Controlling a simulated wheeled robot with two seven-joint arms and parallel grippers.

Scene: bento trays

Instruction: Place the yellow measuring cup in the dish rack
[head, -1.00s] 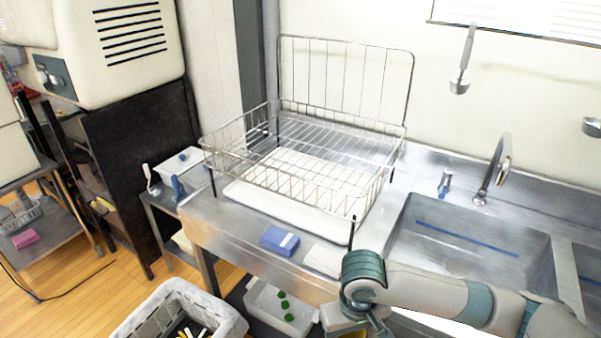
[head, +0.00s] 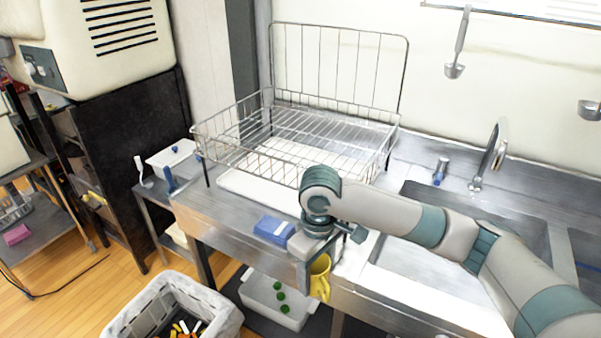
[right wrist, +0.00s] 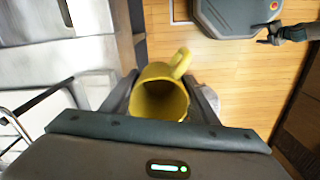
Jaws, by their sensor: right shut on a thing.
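The yellow measuring cup (head: 319,279) is in my right gripper, just in front of the counter's front edge in the head view. In the right wrist view the cup (right wrist: 160,98) sits between the two fingers of my right gripper (right wrist: 168,92), its open mouth facing the camera and its handle pointing away. The right gripper is shut on it. The dish rack (head: 290,140) is an empty wire rack on the steel counter, behind and left of the gripper. My right forearm partly hides the counter. My left gripper is not in the head view.
A white drip tray (head: 243,187) lies under the rack. A blue box (head: 273,230) sits near the counter edge. The sink (head: 480,215) is on the right. A lined basket (head: 225,318) stands on the floor. A faucet (head: 490,155) rises behind the sink.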

